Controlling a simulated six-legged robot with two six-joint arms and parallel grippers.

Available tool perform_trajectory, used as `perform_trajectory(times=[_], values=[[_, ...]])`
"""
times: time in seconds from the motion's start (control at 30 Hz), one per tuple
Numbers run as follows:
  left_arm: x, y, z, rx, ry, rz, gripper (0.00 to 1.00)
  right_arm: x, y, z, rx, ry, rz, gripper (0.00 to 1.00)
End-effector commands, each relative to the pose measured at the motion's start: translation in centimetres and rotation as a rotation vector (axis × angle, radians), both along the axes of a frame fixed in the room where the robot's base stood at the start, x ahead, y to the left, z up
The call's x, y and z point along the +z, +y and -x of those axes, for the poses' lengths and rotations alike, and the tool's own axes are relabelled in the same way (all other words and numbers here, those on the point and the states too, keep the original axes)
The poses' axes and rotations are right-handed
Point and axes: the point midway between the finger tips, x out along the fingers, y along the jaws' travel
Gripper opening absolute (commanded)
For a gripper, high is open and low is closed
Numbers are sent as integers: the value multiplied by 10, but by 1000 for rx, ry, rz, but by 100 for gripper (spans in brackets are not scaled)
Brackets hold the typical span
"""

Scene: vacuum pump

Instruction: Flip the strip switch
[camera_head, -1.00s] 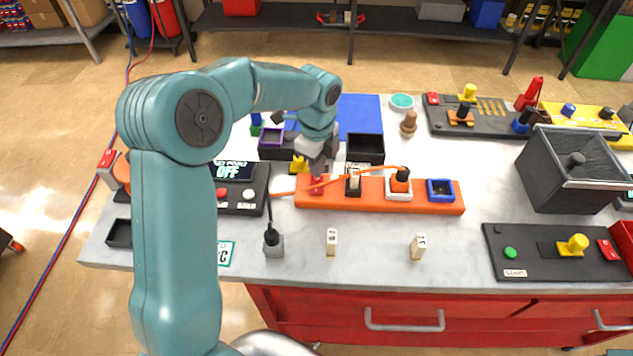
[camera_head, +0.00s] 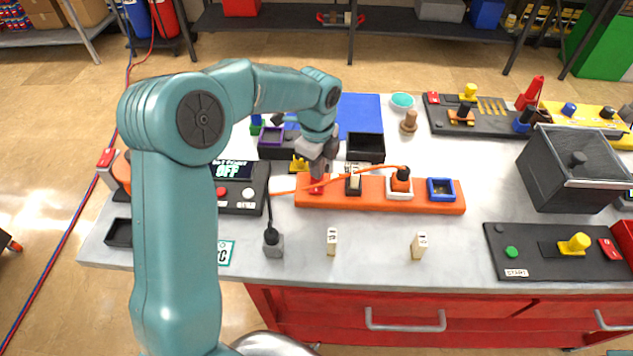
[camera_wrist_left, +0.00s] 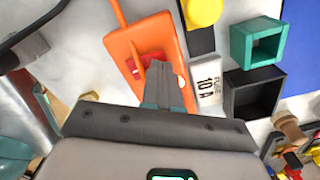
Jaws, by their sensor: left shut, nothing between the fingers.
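The orange power strip (camera_head: 428,208) lies on the grey worktop, with a red switch (camera_head: 316,189) at its left end. It also holds a plug with an orange cord (camera_head: 400,182) and a blue-rimmed socket (camera_head: 440,189). My left gripper (camera_head: 318,173) is shut and empty, pointing down at the red switch. In the left wrist view the strip (camera_wrist_left: 142,42) runs under the shut fingers (camera_wrist_left: 162,80), and the switch (camera_wrist_left: 133,67) shows beside their tips, partly hidden. I cannot tell whether the tips touch it. My right gripper is not in view.
A control box with a display reading OFF (camera_head: 240,190) stands left of the strip. Black bins (camera_head: 365,148) stand behind it. A black cable plug (camera_head: 273,243) and two small pale blocks (camera_head: 331,241) stand in front. A START panel (camera_head: 520,259) lies at right.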

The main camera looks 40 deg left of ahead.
Motion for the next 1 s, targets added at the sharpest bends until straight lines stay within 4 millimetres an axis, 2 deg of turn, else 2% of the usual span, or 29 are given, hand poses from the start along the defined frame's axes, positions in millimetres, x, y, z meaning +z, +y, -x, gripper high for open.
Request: perform_trajectory(times=[0.67, 0.83, 1.0], values=[[-11, 0, 0, 0, 1, 0, 0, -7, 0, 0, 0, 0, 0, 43], [-7, 0, 0, 0, 1, 0, 0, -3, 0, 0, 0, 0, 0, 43], [9, 0, 0, 0, 0, 0, 0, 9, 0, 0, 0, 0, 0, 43]])
